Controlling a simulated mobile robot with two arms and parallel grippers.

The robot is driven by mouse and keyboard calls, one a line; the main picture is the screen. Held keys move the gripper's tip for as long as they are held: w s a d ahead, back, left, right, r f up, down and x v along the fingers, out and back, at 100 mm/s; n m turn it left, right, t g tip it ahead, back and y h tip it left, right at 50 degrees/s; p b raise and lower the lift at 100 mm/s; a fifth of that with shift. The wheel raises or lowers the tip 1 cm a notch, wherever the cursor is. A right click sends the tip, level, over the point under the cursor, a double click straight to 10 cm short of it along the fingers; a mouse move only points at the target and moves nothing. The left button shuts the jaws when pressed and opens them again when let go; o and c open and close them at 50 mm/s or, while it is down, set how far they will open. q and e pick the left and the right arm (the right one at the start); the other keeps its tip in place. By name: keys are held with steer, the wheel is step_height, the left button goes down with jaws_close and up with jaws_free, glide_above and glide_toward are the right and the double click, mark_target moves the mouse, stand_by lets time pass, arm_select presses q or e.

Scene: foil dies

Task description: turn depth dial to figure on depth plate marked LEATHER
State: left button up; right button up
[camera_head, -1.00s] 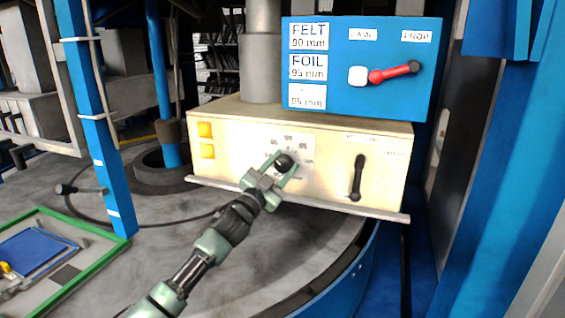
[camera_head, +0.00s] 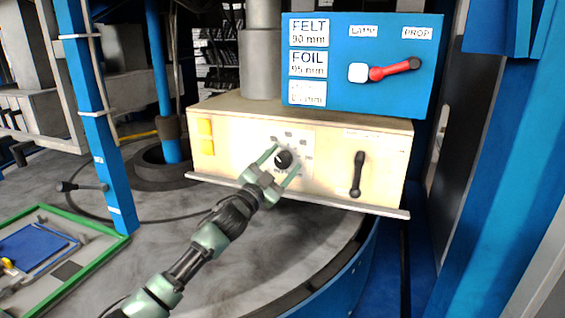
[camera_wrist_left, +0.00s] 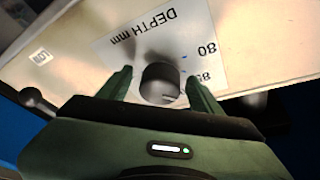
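The depth dial (camera_head: 284,158) is a dark round knob on the white scale card (camera_head: 304,142) of the cream box. In the left wrist view the knob (camera_wrist_left: 160,80) shows under an upside-down "DEPTH mm" card with 80 and 85 legible; a pale mark is on its near right edge. My left gripper (camera_head: 281,166) is open, its fingers either side of the dial with gaps. The depth plate (camera_head: 307,94) is the lowest of three plates on the blue panel; glare hides its word and most of its figure. My right gripper is not in view.
Plates for FELT, 90 mm (camera_head: 309,33) and FOIL, 95 mm (camera_head: 307,64) sit above. A black lever (camera_head: 357,175) hangs right of the dial. A red handle (camera_head: 395,70) is on the blue panel. A ledge (camera_head: 300,195) runs below the box.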

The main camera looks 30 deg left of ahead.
mark_target(280, 165)
arm_select(q)
steer(key=b+v, duration=0.3)
steer(key=v, duration=0.3)
steer(key=shift+s+f, duration=0.2)
steer(key=shift+s, duration=0.65)
steer(key=shift+f, duration=0.1)
